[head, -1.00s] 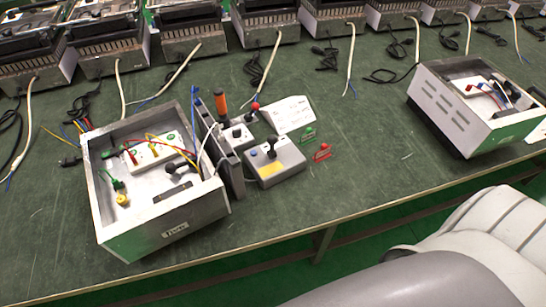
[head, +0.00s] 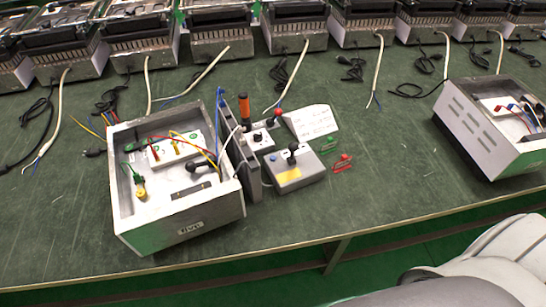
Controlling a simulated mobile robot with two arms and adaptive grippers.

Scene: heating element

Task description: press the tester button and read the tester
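A grey box (head: 296,170), which looks like the tester, lies on the green bench right of the open metal housing. It has a yellow label (head: 289,174), a black knob or lever (head: 292,152) on top and a small blue button (head: 273,158) at its left corner. Any reading on it is too small to make out. Behind it stands a smaller grey unit (head: 259,138) with a dark knob. Neither of my grippers is in view; only a pale arm part of mine shows at the lower right.
An open housing (head: 180,225) with coloured wires stands at left, a second (head: 492,130) at right. Heaters line the back. Bench front centre is clear.

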